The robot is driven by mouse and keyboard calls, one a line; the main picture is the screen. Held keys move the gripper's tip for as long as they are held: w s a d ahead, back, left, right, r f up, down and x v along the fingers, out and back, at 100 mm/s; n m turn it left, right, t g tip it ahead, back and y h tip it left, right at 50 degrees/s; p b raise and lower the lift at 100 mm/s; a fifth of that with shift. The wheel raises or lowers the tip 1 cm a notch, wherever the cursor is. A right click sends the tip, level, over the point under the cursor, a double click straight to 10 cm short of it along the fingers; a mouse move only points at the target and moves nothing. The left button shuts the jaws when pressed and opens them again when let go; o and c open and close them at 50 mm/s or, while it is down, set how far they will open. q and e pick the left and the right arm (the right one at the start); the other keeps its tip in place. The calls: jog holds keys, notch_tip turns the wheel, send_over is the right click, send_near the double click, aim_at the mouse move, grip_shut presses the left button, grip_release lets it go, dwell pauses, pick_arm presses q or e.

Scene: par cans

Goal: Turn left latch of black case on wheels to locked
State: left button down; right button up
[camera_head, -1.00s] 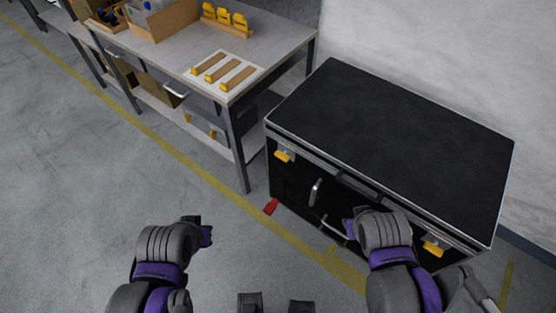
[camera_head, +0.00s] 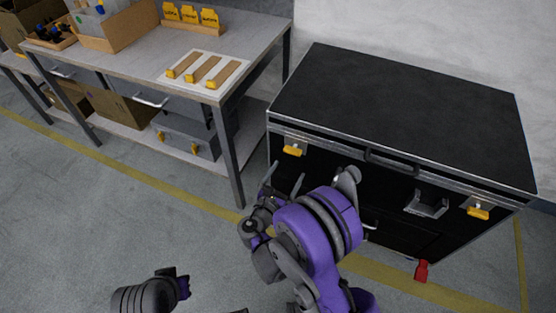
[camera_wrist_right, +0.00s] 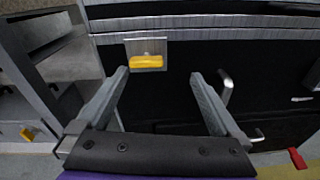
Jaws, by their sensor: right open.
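The black case (camera_head: 400,110) stands at the right in the head view. Its left latch (camera_head: 293,150) is a yellow handle on a metal plate at the upper left of the front, lying horizontal. In the right wrist view the left latch (camera_wrist_right: 147,62) sits just beyond the fingertips, nearer the left finger. My right gripper (camera_head: 285,178) is open and empty, a little below and in front of that latch, apart from it. Its two spread fingers also show in the right wrist view (camera_wrist_right: 158,74). My left gripper (camera_head: 182,287) is low at the left, away from the case; its jaws are unclear.
A right latch (camera_head: 479,212) has a similar yellow handle. A red pedal (camera_head: 422,270) shows at the case's lower right. A workbench (camera_head: 250,55) with wooden pieces and boxes stands left of the case, its leg (camera_head: 228,155) close by. The floor in front is clear.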

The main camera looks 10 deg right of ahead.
aim_at(291, 153)
jog(key=shift+n+t, duration=0.6)
jog(key=shift+n, duration=0.3)
jog(key=w+d, duration=0.1)
jog(key=w, duration=0.2)
jog(key=w+d+f, duration=0.1)
jog(key=w, duration=0.2)
jog(key=w+d+f, duration=0.1)
jog(key=w, duration=0.2)
jog(key=shift+w+d+b, duration=0.1)
jog(key=shift+d+b, duration=0.15)
jog(key=shift+b, duration=0.05)
pick_arm(q)
jog(key=shift+w+a+f, duration=0.1)
jog(key=shift+a+f, duration=0.35)
jog(key=shift+f, duration=0.15)
pick_arm(e)
jog(key=c, duration=1.2)
